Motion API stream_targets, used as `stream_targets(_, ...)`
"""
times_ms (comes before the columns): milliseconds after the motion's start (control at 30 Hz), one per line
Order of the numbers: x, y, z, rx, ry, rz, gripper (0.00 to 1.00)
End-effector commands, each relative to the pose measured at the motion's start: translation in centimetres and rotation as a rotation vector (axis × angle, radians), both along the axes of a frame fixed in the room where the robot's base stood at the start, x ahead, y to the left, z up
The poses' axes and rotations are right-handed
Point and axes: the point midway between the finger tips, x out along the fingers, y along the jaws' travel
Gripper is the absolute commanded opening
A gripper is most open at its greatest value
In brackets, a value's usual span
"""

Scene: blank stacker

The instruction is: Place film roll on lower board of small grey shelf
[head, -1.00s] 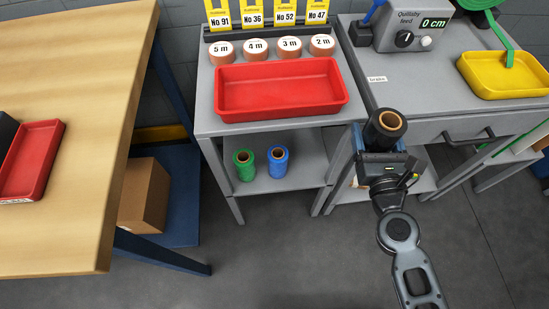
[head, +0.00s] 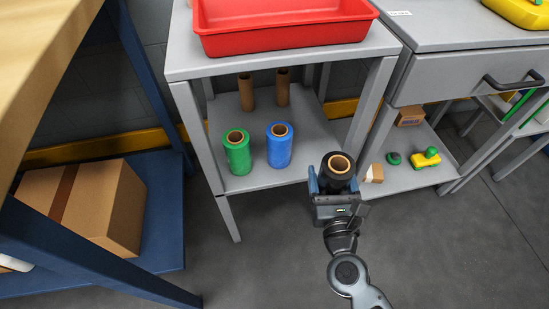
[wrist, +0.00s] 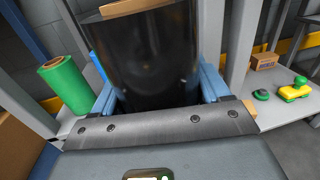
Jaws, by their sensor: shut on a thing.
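A black film roll (head: 336,172) with a brown core stands upright in my gripper (head: 335,183), which is shut on it. In the wrist view the black film roll (wrist: 150,55) fills the middle between the blue fingers (wrist: 155,95). The small grey shelf (head: 180,70) stands ahead. Its lower board (head: 262,178) holds a green roll (head: 237,152) and a blue roll (head: 279,145) near the front left and middle. The held roll is in front of the board's right front corner, near the right leg; whether it overlaps the board is unclear.
Two bare brown cores (head: 246,92) stand at the back of the lower board. A red tray (head: 285,38) sits on the shelf top. A drawer bench (head: 470,75) stands right, with small items on its lower board. A wooden table (head: 40,70) and cardboard box (head: 90,210) are left.

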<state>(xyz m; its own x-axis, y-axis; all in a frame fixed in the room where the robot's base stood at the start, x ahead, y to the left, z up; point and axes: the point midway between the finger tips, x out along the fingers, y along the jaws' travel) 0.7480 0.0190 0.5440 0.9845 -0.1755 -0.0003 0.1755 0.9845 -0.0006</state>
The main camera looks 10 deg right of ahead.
Motion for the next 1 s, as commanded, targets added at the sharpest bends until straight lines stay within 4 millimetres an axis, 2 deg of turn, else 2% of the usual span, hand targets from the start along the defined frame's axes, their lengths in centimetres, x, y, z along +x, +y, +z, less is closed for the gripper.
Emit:
stream_targets(33,-0.1,0.1,-1.7,0.000,-0.002,-0.007,0.29)
stream_targets(100,-0.2,0.2,-2.4,0.001,-0.002,-0.012,0.29)
stream_targets(267,-0.2,0.2,-3.1,0.000,-0.003,-0.022,0.29)
stream_targets(367,1.0,0.0,-3.1,0.001,-0.003,-0.023,0.29)
stream_targets(1000,15.3,-2.8,-3.0,0.001,-0.004,-0.022,0.29)
